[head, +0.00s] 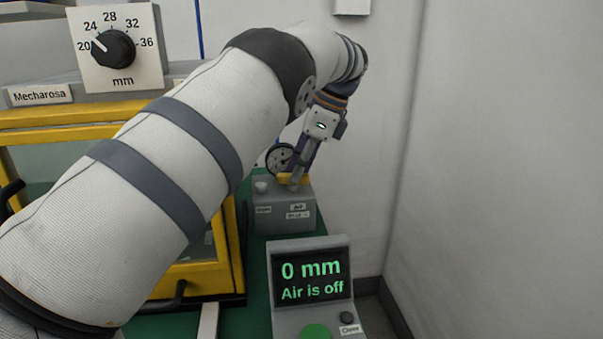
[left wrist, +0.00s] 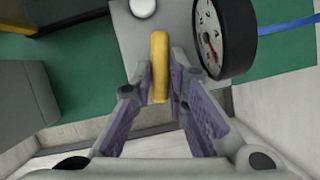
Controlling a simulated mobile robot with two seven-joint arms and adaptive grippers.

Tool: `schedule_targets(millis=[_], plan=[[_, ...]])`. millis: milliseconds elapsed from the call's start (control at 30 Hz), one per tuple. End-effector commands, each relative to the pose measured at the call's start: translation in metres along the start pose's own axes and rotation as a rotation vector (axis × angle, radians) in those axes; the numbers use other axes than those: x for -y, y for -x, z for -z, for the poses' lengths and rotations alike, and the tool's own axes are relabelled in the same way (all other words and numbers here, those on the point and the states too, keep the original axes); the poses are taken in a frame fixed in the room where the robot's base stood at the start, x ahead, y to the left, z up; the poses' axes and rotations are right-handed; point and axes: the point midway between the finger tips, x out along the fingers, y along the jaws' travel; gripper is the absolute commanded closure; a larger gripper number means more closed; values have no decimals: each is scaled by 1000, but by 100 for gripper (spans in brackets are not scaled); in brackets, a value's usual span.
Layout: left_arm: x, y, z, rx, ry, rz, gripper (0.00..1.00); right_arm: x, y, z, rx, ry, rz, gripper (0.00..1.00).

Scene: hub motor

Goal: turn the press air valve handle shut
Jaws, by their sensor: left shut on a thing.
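The yellow air valve handle (left wrist: 159,66) shows between my left gripper's fingers in the left wrist view. In the head view the handle (head: 291,179) lies across the top of a grey valve box (head: 284,214). My left gripper (head: 299,178) points down at it and is shut on the handle, partly covering it. A round pressure gauge (head: 279,158) stands just behind the handle, and it also shows beside the right finger in the left wrist view (left wrist: 222,38). A display (head: 311,276) in front reads "0 mm" and "Air is off". My right gripper is not in view.
A yellow-framed press guard (head: 188,278) stands left of the valve box, behind my left arm. A dial panel (head: 116,48) marked in mm is at upper left. A white wall (head: 507,160) closes off the right side.

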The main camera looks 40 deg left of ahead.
Motion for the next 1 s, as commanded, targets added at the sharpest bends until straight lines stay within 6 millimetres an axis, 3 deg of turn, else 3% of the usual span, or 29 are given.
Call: schedule_targets(millis=[667, 700, 800, 1000], plan=[[1, 0, -1, 0, 70, -28, 100, 0, -7, -3, 17, 1, -1, 60], [1, 0, -1, 0, 70, -28, 84, 0, -7, -3, 17, 1, -1, 60], [1, 0, 0, 0, 69, -28, 66, 0, -7, -3, 17, 1, -1, 60], [1, 0, 0, 0, 68, -28, 66, 0, -7, -3, 17, 1, -1, 60]])
